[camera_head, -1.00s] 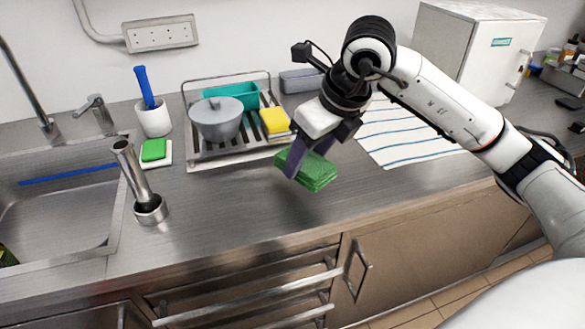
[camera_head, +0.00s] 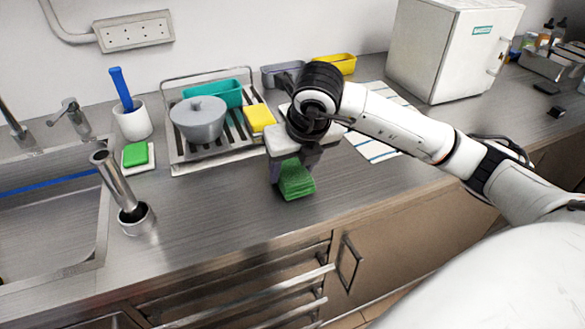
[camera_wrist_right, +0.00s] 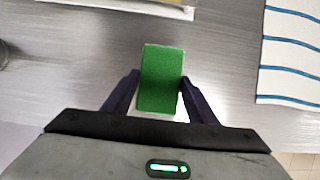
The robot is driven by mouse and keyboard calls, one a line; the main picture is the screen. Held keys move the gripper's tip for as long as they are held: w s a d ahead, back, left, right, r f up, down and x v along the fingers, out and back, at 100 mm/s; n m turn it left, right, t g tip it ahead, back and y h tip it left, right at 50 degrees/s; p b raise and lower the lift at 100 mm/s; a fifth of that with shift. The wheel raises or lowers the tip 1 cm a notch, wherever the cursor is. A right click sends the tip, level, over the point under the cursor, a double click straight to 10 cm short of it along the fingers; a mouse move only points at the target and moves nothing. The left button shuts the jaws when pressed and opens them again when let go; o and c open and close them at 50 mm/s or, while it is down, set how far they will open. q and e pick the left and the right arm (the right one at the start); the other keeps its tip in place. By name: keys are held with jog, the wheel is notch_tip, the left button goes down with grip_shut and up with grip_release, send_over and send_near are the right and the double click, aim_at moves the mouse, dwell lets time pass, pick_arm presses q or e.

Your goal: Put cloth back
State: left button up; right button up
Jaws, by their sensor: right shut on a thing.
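A folded green cloth (camera_head: 297,180) is between the fingers of my right gripper (camera_head: 290,172), over the steel counter near its front edge. In the right wrist view the green cloth (camera_wrist_right: 161,78) shows as a rectangle, with a dark finger of my right gripper (camera_wrist_right: 158,92) on each side. The gripper is shut on it. Whether the cloth touches the counter is hard to tell. My left gripper is not in view.
A dish rack (camera_head: 176,155) with a grey pot (camera_head: 198,121) and a yellow sponge (camera_head: 260,118) stands left of the gripper. A striped towel (camera_head: 372,146) lies to the right, near a white box (camera_head: 440,50). A metal tube (camera_head: 115,182) stands left.

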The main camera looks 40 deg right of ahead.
jog(key=shift+f, duration=0.4)
jog(key=o, duration=1)
jog(key=v, duration=1.2)
jog(key=shift+s, duration=0.1)
